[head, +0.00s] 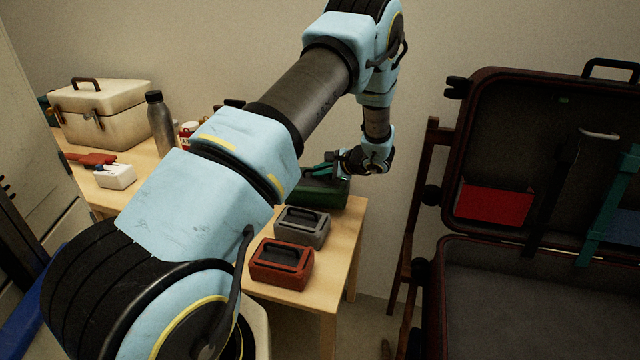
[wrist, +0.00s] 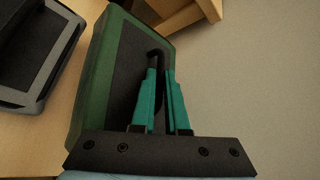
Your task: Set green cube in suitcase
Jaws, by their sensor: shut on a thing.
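The green cube (head: 322,193) is a dark green box with a black top and handle, at the far right corner of the wooden table. It also shows in the wrist view (wrist: 90,75). My gripper (head: 335,170) is over it, and its teal fingers (wrist: 162,75) are shut on the black handle. Whether the box still rests on the table I cannot tell. The suitcase (head: 448,300) stands open at the right, lid upright, its visible lower half empty.
A grey box (head: 302,228) and a red box (head: 283,264) sit on the table (head: 336,262) in front of the green one. A white case (head: 103,115) and a metal bottle (head: 160,123) stand at the back left. A dark wooden frame (head: 408,225) stands between table and suitcase.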

